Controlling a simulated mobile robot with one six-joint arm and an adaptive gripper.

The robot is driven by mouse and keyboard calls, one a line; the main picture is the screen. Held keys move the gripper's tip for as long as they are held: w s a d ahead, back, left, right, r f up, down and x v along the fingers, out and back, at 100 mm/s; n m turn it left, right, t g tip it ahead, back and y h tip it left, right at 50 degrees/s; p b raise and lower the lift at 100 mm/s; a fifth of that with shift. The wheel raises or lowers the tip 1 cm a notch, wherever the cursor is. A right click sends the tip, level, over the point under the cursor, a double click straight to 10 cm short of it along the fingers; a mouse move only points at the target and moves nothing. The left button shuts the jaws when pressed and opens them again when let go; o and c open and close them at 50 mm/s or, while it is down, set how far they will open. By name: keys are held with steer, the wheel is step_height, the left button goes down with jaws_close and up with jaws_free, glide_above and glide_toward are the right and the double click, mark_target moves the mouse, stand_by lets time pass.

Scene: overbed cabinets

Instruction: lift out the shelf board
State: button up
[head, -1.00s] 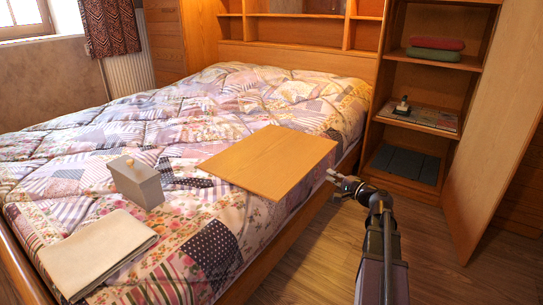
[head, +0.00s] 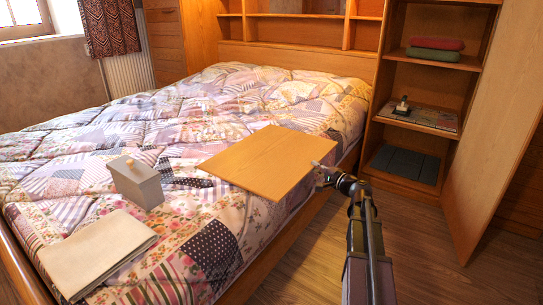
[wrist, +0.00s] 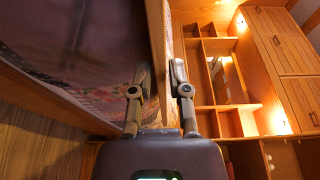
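The shelf board (head: 270,160) is a flat, light-brown wooden panel lying on the patchwork bedspread, its right corner near the bed's side edge. My gripper (head: 319,174) is at the board's right edge, coming from the right. In the wrist view the board (wrist: 157,35) shows edge-on as an upright strip. The two fingers of my gripper (wrist: 160,75) stand on either side of it, close to its faces. They look open around the edge; firm contact is not visible.
An open cabinet (head: 425,90) at the right holds folded cloths (head: 436,49) and a small object on a shelf. Its door (head: 492,140) stands open. The floor (head: 440,260) is clear.

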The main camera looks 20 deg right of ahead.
mark_target(307, 161)
steer(key=shift+x, duration=2.6)
steer(key=shift+d, duration=0.2)
jaws_close()
